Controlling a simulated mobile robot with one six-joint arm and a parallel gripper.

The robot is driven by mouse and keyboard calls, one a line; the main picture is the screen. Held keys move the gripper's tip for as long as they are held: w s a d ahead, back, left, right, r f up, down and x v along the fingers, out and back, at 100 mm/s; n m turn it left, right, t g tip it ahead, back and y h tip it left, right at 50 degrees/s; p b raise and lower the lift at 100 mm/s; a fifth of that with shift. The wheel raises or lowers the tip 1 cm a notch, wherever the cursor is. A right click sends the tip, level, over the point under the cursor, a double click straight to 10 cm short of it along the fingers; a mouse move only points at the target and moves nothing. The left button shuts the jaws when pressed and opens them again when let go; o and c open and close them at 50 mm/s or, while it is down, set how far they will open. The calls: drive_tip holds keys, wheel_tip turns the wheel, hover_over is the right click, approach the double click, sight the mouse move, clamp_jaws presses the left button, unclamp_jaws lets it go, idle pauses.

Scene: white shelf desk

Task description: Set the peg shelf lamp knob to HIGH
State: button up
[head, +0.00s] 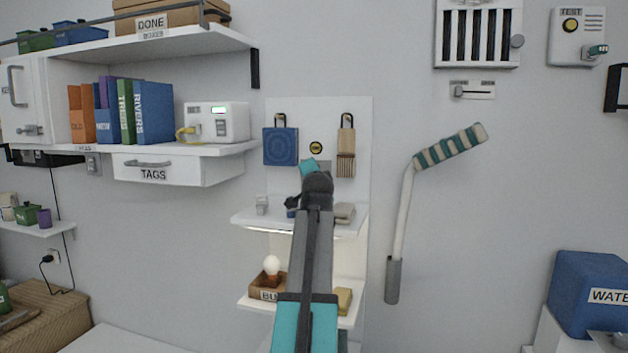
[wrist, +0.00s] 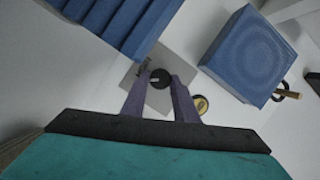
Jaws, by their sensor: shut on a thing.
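The peg shelf's back panel (head: 318,112) stands on the wall, mid-picture in the head view. In the wrist view, the dark round lamp knob (wrist: 160,77) sits on a grey plate (wrist: 152,57). My gripper (wrist: 158,88) has its two fingers on either side of the knob and is shut on it. A small light mark shows on the knob's face. I cannot read any setting labels.
A blue square item (head: 280,146) and a brown brush-like item (head: 346,150) hang on either side of my gripper. A round yellow-and-black disc (head: 316,148) is just above it. Small items stand on the shelf (head: 243,216) below. A striped-grip lever (head: 450,146) is to the right.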

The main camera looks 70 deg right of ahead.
drive_tip(key=shift+d+r, duration=0.1)
drive_tip(key=shift+r, duration=0.05)
drive_tip(key=o, duration=1.1)
drive_tip(key=shift+d, duration=0.1)
drive_tip(key=shift+s+a, duration=0.2)
drive_tip(key=shift+a, duration=0.4)
drive_tip(key=shift+b+v, duration=0.75)
drive_tip(key=shift+v, duration=5.6)
